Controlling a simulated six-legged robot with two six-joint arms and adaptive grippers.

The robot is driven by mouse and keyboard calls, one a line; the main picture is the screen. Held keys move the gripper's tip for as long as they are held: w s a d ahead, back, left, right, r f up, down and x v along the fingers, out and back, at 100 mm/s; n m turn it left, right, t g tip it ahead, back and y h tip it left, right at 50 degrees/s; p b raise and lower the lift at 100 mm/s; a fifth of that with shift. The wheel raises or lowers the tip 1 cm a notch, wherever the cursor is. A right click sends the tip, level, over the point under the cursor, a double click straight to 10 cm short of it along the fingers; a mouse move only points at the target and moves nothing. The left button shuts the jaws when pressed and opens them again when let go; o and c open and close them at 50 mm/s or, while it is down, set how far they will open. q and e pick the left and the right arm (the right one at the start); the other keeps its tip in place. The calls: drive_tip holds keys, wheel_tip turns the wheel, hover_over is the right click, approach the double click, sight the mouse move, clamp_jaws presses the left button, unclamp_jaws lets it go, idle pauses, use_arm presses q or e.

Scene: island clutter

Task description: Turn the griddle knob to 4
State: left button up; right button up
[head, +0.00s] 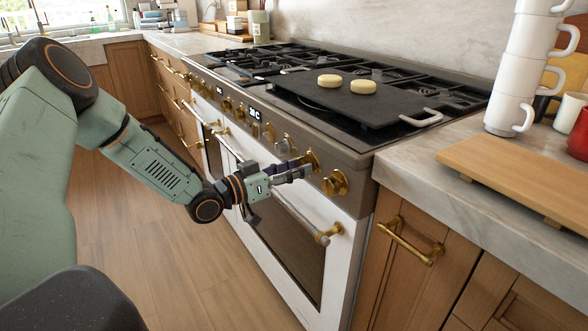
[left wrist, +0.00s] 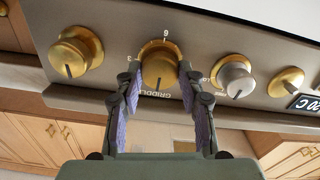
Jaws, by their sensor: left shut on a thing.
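The griddle knob (left wrist: 158,66) is a round brass knob on the front panel of the range. In the left wrist view the label by it reads "GRIDDL", and a dial digit shows at its opposite side. Its dark pointer line faces the label side; I cannot read a setting of 4. My left gripper (left wrist: 158,88) is shut on the knob, with one purple-padded finger on each side. In the head view the left gripper (head: 308,170) reaches the panel and partly covers the knob (head: 312,158). My right gripper is not in view.
Another brass knob (head: 336,183) sits close beside the gripper, and a silver knob (left wrist: 234,80) is on the other side. The oven handle (head: 290,208) runs below. A black griddle plate (head: 385,108) holds two pale round patties (head: 362,87). Stacked white mugs (head: 515,75) stand right.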

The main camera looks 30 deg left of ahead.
use_arm(q)
drive_tip(key=m+p, duration=1.4)
drive_tip(key=m, duration=1)
drive_tip(key=shift+m+p, duration=0.3)
idle(0.4)
drive_tip(key=o, duration=1.2)
drive_tip(key=shift+s+a, duration=0.1)
